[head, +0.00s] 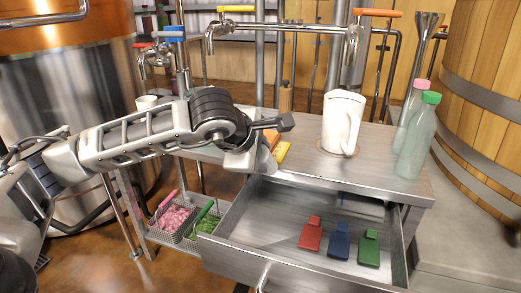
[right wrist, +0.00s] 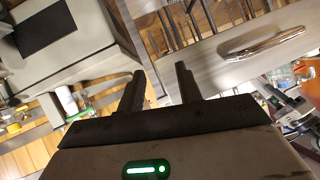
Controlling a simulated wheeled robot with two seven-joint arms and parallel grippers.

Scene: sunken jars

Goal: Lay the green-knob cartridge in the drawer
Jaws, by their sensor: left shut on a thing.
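The drawer (head: 285,222) under the counter is pulled open. Red (head: 311,234), blue (head: 339,241) and green (head: 369,248) flat pieces with narrow ends lie apart in it. I cannot tell whether the green one is the green-knob cartridge. My left gripper (head: 280,123) is above the counter's left part, behind the drawer. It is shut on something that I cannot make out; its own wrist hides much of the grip. My right gripper (right wrist: 160,88) shows only in the right wrist view, open and empty, near the drawer's metal handle (right wrist: 262,45).
A yellow piece (head: 283,152) lies on the counter by my left gripper. A white pitcher (head: 342,122) and capped bottles (head: 415,140) stand farther right. The drawer's left part is bare.

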